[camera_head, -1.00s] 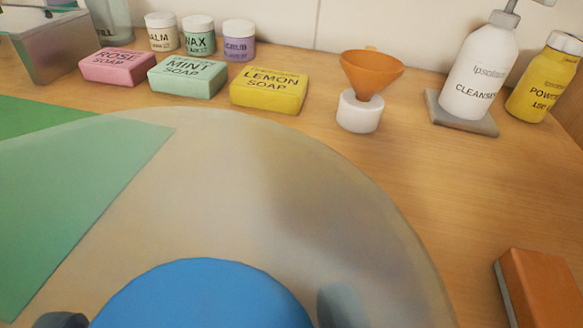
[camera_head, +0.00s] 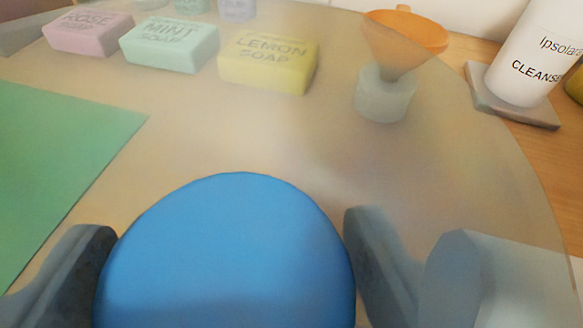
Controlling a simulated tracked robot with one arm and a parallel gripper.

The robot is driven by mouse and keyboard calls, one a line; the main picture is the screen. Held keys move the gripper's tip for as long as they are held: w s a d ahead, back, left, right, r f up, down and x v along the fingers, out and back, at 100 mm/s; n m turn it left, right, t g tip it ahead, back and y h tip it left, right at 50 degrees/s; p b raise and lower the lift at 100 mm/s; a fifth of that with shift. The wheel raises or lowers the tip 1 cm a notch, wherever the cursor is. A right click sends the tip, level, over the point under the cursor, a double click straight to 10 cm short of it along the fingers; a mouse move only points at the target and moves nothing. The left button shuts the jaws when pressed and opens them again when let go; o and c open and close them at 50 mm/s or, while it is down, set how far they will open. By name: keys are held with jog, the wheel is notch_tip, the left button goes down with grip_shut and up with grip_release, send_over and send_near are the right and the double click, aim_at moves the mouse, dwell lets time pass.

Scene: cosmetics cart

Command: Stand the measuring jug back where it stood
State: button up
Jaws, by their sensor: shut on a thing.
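My gripper (camera_head: 228,270) is at the bottom of the view, with one dark finger on each side of a smooth blue rounded knob (camera_head: 235,235). The fingers are shut on this knob. A large see-through round disc (camera_head: 270,140) spreads around and beyond the knob and looks like a clear lid. Its curved rim shows on the right. The worktop things beyond show hazily through it. I cannot make out a measuring jug for certain. What lies below the knob is hidden.
Rose (camera_head: 88,33), mint (camera_head: 170,45) and lemon (camera_head: 268,62) soaps line the back left. An orange funnel (camera_head: 405,32) sits on a small pale pot (camera_head: 385,95). A cleanser bottle (camera_head: 530,60) stands on a grey tile (camera_head: 515,108) at right. A green mat (camera_head: 60,170) lies left.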

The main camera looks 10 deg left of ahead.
aim_at(264, 231)
jog(key=shift+w+f, duration=0.1)
jog(key=shift+w, duration=1.4)
jog(key=shift+f, duration=1.7)
jog(key=shift+f, duration=0.1)
jog(key=o, duration=1.3)
jog(key=shift+c, duration=0.2)
jog(key=shift+s, duration=0.1)
jog(key=b+v, duration=0.4)
jog(key=v, duration=0.8)
